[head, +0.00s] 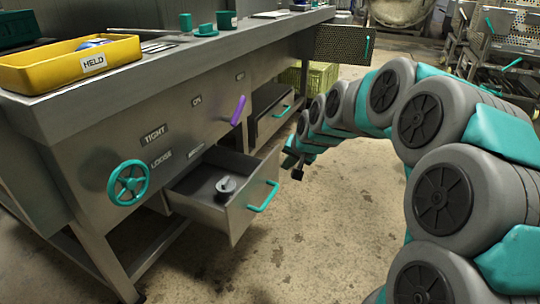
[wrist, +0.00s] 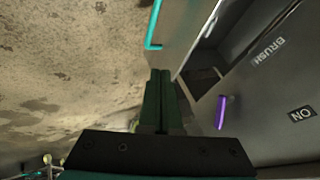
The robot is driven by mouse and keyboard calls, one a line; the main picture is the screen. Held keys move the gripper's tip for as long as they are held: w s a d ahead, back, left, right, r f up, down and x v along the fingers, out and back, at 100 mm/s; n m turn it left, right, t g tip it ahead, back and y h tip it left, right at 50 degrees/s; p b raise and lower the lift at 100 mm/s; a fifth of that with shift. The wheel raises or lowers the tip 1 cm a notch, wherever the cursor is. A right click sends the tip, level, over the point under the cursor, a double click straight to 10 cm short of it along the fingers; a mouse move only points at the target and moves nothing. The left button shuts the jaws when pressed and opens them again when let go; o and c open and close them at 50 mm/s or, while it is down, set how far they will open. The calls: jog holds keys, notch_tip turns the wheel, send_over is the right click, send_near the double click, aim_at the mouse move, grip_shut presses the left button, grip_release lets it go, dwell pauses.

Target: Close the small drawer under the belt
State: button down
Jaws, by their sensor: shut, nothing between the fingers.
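A grey metal drawer (head: 215,212) stands pulled out from the bench front, with a teal bar handle (head: 263,196) on its face. A small round metal piece (head: 227,186) lies inside it. My gripper (head: 293,170) is shut and empty, to the right of the open drawer and apart from its handle in the head view. In the wrist view, the shut fingers (wrist: 160,76) point toward the drawer (wrist: 183,30), with its teal handle (wrist: 154,25) ahead and slightly left. No belt can be made out.
The bench front carries a teal handwheel (head: 128,183) and a purple lever (head: 238,110), which also shows in the wrist view (wrist: 221,112). A farther drawer (head: 272,110) with a teal handle is beyond. A yellow tray (head: 70,66) sits on top. The floor (head: 330,235) right of the drawer is clear.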

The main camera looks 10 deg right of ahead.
jog(key=w, duration=0.1)
jog(key=b, duration=0.2)
send_near(263, 171)
jog(key=x, duration=0.5)
jog(key=shift+s+f, duration=0.1)
jog(key=shift+p, duration=0.3)
jog(key=w+a+p, duration=0.1)
jog(key=w+a, duration=0.2)
jog(key=a, duration=0.1)
jog(key=w+a+p, duration=0.2)
jog(key=w+a, duration=0.1)
jog(key=a, duration=0.2)
jog(key=w+a+p, duration=0.2)
jog(key=w+a, duration=0.1)
jog(key=a, duration=0.1)
jog(key=shift+w+a, duration=0.2)
jog(key=shift+w, duration=0.2)
jog(key=shift+w+a, duration=0.55)
jog(key=shift+a, duration=0.25)
jog(key=shift+s+d, duration=0.1)
jog(key=shift+d, duration=0.05)
